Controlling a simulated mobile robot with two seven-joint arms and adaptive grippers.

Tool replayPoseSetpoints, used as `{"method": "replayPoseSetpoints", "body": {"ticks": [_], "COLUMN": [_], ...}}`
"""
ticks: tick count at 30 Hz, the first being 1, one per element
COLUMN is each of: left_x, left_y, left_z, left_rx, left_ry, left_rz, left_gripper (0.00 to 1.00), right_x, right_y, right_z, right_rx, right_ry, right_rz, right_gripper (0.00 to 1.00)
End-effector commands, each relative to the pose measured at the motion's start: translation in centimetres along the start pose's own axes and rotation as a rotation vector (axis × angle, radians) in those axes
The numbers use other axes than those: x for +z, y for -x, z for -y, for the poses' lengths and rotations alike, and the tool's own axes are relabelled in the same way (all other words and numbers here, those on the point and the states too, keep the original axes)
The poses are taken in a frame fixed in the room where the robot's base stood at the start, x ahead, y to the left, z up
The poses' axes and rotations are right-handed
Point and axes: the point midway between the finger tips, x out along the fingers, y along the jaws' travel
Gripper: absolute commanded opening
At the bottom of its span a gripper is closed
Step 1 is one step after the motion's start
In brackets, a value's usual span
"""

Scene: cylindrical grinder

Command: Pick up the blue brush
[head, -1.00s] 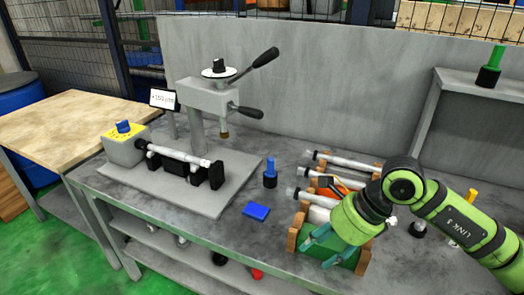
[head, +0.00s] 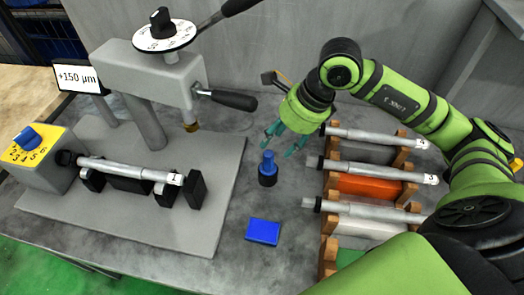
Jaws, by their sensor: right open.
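The blue brush (head: 268,163) stands upright on the grey bench, with a blue handle on top and a dark round base. My right gripper (head: 282,139) is open and empty, its teal fingers pointing down just above and behind the brush, slightly to the right. In the picture the fingers are close to the handle's top, and I cannot tell whether they touch it. My left gripper is not in view.
A blue block (head: 263,231) lies in front of the brush. A wooden rack (head: 328,249) with several metal shafts is at the right. The grinder-like fixture with a dial (head: 165,32) and a clamped shaft (head: 130,171) stands at the left. Bare bench surrounds the brush.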

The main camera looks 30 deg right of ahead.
Motion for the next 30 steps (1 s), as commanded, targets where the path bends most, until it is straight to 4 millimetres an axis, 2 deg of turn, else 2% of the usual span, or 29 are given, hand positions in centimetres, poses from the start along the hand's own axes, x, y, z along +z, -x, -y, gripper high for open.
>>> {"method": "replayPoseSetpoints", "body": {"ticks": [4,8,13,20,21,23,24,25,30], "left_x": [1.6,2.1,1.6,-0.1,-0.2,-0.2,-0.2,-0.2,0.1], "left_y": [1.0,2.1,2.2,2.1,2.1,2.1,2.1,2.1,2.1], "left_z": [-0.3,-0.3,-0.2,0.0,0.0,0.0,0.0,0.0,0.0], "left_rx": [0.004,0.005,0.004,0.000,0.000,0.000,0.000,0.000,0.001], "left_ry": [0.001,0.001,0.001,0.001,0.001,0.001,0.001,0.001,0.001], "left_rz": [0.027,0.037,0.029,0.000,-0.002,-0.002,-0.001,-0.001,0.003], "left_gripper": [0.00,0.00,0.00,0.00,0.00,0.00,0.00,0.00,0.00], "right_x": [0.0,-0.1,-0.1,-0.2,-0.2,-0.2,-0.2,-0.2,-0.2], "right_y": [-1.5,-3.5,-5.5,-5.8,-5.8,-5.8,-5.8,-5.8,-5.7], "right_z": [-0.1,-0.3,-0.2,-0.1,-0.1,-0.1,-0.1,-0.1,-0.1], "right_rx": [0.005,0.006,0.002,0.000,0.000,0.000,0.000,0.000,0.000], "right_ry": [-0.002,-0.003,-0.002,0.000,0.000,0.000,-0.001,-0.001,-0.001], "right_rz": [-0.001,-0.002,0.000,0.001,0.001,0.001,0.001,0.001,0.001], "right_gripper": [0.51,0.51,0.51,0.51,0.43,0.19,0.03,0.00,0.00]}}
